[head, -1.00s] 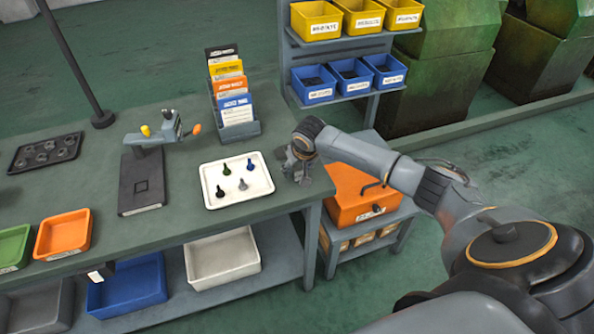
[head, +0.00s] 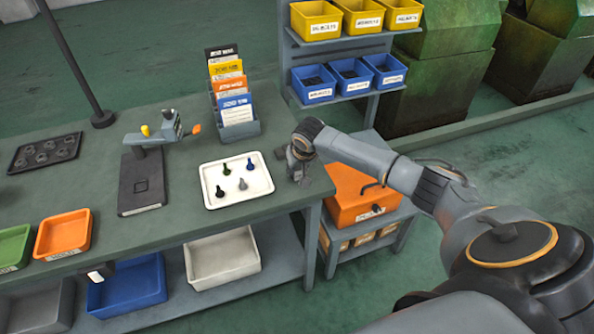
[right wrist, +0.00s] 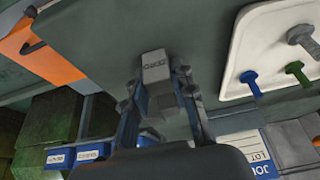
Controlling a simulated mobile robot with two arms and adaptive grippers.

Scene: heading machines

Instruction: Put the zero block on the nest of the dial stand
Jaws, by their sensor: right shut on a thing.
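The zero block (right wrist: 155,68) is a small grey metal block with dark lettering on its face. My right gripper (right wrist: 160,100) is shut on it, with one finger on each side. I cannot tell whether the block touches the bench. The dial stand (head: 141,197) is left of the tray, with a flat dark base and a grey arm above it. A small square that may be the nest shows faintly on the base.
The white tray (head: 211,202) holds several small coloured pins and lies between my right gripper and the stand. A card rack (head: 240,131) stands behind it. A dark tray of round parts (head: 45,152) is at far left. Bare bench separates stand and tray.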

